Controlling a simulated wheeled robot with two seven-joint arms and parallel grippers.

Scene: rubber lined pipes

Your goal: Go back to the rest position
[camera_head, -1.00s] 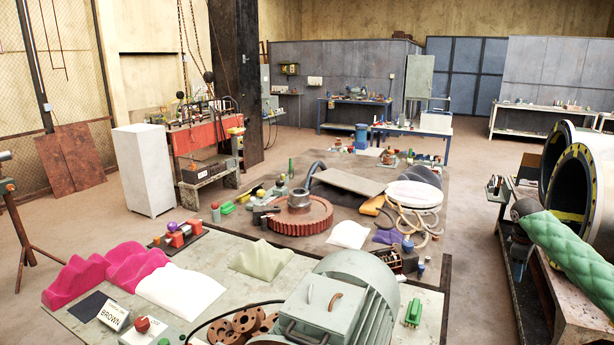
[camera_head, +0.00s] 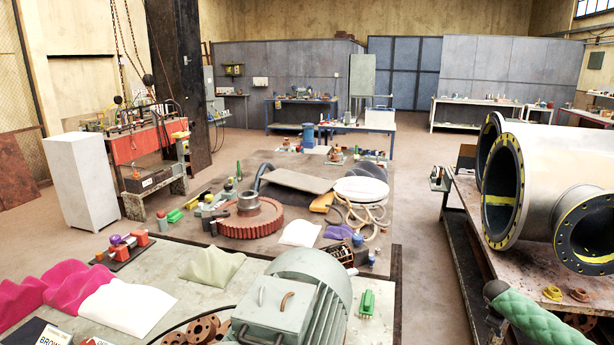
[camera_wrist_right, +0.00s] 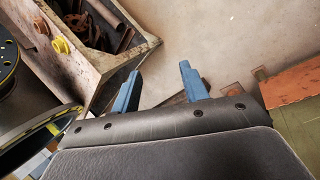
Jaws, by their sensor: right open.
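My right gripper (camera_wrist_right: 158,80) shows in the right wrist view as two blue fingers set well apart, with bare floor between their tips. Nothing is held between them. In the head view, my right arm in its green quilted sleeve (camera_head: 545,325) comes in at the bottom right, low in front of the pipe bench; its gripper cannot be made out clearly there. My left arm and gripper are not in view. The large rubber-lined pipes (camera_head: 545,170) lie on the bench at the right, their dark round openings edged with yellow.
Small yellow parts (camera_head: 553,293) lie on the pipe bench. Bare floor (camera_head: 425,210) runs between table and bench.

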